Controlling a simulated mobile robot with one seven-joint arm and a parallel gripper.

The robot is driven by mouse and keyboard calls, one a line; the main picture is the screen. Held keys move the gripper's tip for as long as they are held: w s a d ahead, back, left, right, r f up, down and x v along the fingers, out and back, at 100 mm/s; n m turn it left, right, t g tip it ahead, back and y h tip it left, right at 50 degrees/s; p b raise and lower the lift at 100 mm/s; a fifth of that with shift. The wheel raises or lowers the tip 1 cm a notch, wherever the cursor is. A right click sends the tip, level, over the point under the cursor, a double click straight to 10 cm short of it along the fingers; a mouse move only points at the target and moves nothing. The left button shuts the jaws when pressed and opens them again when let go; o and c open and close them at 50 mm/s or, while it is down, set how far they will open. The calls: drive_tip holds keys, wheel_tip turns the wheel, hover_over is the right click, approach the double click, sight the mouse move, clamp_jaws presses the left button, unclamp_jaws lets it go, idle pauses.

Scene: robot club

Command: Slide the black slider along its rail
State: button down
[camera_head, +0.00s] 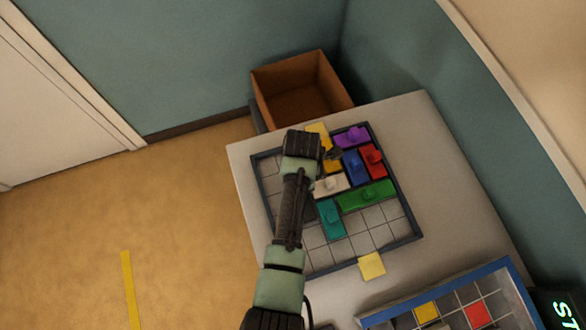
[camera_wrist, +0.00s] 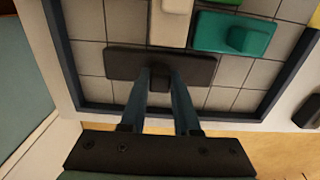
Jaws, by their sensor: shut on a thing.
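The black slider (camera_wrist: 122,63) is a flat dark block with a small knob, lying on the gridded board in the wrist view. My gripper (camera_wrist: 161,78) has both fingers closed around its knob. A bare row of tiles separates the slider from the dark frame below it. In the head view my arm covers the slider, and my fingertips cannot be made out clearly. The board's dark frame (camera_head: 264,203) shows around the arm. A white block (camera_wrist: 170,26) sits just above the slider in the wrist view, with a teal block (camera_wrist: 215,32) to the right.
Green (camera_head: 380,193), blue (camera_head: 351,172), red (camera_head: 378,167), purple (camera_head: 345,138) and yellow (camera_head: 315,130) blocks crowd the board's upper right. Bare tiles lie at its lower end, beside a yellow square (camera_head: 372,265). An open brown box (camera_head: 333,83) stands behind the table (camera_head: 425,120).

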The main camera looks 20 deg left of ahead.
drive_tip(key=shift+w+a+b, duration=0.7)
drive_tip(key=shift+w+a, duration=0.05)
drive_tip(key=shift+w, duration=0.25)
drive_tip(key=shift+w+a+b, duration=0.65)
drive_tip(key=shift+w+a, duration=0.05)
drive_tip(key=shift+w, duration=0.25)
drive_tip(key=c, duration=0.9)
unclamp_jaws()
wheel_tip(320, 180, up, 7)
drive_tip(key=p, duration=0.7)
